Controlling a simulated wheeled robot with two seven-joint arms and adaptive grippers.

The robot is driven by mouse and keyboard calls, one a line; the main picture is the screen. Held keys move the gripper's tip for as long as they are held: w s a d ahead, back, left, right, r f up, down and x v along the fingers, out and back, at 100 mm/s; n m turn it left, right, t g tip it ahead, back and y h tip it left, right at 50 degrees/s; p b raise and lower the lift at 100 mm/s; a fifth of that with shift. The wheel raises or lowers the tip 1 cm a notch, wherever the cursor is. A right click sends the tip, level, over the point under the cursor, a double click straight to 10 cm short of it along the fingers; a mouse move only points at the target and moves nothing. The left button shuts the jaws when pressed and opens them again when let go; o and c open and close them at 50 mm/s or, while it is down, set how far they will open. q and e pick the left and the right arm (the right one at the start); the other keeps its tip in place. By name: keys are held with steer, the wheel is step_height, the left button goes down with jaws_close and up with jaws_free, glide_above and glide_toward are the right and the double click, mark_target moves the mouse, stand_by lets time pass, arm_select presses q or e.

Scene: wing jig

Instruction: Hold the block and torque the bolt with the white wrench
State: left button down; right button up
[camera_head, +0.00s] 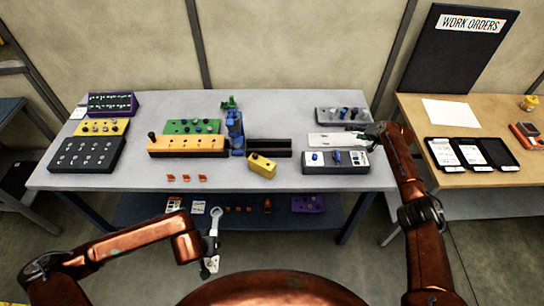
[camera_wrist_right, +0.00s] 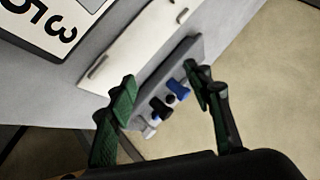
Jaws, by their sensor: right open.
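A yellow block (camera_head: 262,167) with a dark top fitting sits slightly angled on the grey table, right of the blue upright fixture (camera_head: 236,132). A pale, long, wrench-like piece (camera_head: 213,222) stands at the end of my left arm, in front of the table. My left gripper (camera_head: 210,264) is small there, and its jaws are not clear. My right gripper (camera_head: 366,133) is open and empty at the table's right end. In the right wrist view its green-padded fingers (camera_wrist_right: 165,100) spread on either side of a dark grey rack (camera_wrist_right: 190,58) with black and blue knobs.
A white slotted tray (camera_head: 325,141) and a grey box with blue knobs (camera_head: 335,166) lie near my right gripper. An orange bar (camera_head: 188,146), green block (camera_head: 192,126) and black rail (camera_head: 270,144) fill the middle. Small orange clips (camera_head: 187,178) lie near the front.

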steer(key=s+a+r+n+g+y, duration=0.1)
steer(key=s+a+n+g, duration=0.2)
steer(key=a, duration=1.2)
step_height(320, 180, up, 3)
steer(key=n+g+h, duration=0.5)
steer(key=n+g, duration=0.1)
steer(key=n, duration=0.6)
glide_above(272, 166)
steer(key=shift+w+d+r, duration=0.1)
steer(key=shift+w, duration=0.05)
steer(key=shift+s+n+h, duration=0.25)
steer(key=shift+n+h, duration=0.05)
step_height(272, 166, down, 8)
steer(key=shift+r, duration=0.1)
steer(key=shift+c, duration=0.2)
jaws_close()
steer(key=shift+r, duration=0.25)
